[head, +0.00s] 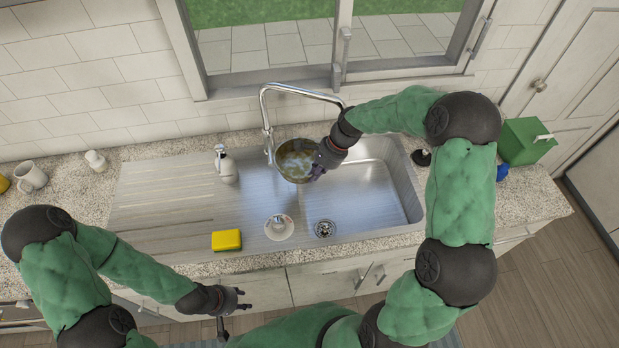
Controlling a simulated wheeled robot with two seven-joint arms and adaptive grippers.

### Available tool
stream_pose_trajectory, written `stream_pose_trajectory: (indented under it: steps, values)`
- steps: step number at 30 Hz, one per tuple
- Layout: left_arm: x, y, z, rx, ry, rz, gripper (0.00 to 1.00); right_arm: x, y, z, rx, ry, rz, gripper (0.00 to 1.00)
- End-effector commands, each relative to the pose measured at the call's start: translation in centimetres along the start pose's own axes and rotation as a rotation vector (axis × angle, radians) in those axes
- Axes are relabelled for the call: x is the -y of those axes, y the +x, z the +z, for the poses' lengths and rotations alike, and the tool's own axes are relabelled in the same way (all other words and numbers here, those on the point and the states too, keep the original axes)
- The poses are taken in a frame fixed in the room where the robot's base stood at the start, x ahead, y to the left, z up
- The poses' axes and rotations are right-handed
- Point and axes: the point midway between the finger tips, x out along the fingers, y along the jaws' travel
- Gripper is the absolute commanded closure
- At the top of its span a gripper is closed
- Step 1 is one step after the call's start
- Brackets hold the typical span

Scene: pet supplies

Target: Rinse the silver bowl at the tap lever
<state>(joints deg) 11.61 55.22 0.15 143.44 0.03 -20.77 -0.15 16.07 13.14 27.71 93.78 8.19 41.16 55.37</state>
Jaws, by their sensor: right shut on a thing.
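The silver bowl (296,160) is at the back left of the sink basin, with brownish, whitish patches inside. My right gripper (318,168) is shut on its right rim and hides part of that side. The chrome tap (264,112) rises behind the bowl's left side, with its lever low on the post (269,151). Its spout reaches right, and its end meets my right wrist in the picture. I cannot tell whether water is running. My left gripper (243,299) is open and empty in front of the counter's front edge.
A soap dispenser (226,165) stands on the draining board (160,195). A yellow sponge (226,240) and a small white item (278,227) are near the front edge. A drain (325,229) lies in the otherwise clear basin. A green box (526,142) stands at right, mugs (30,177) at left.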

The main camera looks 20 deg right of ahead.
Motion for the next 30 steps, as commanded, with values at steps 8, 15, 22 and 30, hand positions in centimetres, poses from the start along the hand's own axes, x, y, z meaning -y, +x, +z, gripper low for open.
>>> stream_pose_trajectory:
  steps: [8,15,22,30]
  values:
    - [0.3,0.8,-0.1,0.000,0.000,0.000,0.60,0.4,-0.3,-2.5,0.000,0.002,0.000,1.00]
    - [0.5,1.4,-0.1,-0.001,0.000,0.000,0.60,0.7,-0.6,-4.4,0.000,0.002,0.000,1.00]
    - [0.7,2.0,-0.1,-0.001,0.000,0.000,0.60,1.1,-0.9,-6.3,-0.001,0.001,-0.001,1.00]
    - [0.7,1.9,-0.1,0.000,0.000,0.000,0.60,1.4,-1.4,-8.5,-0.001,0.001,0.000,1.00]
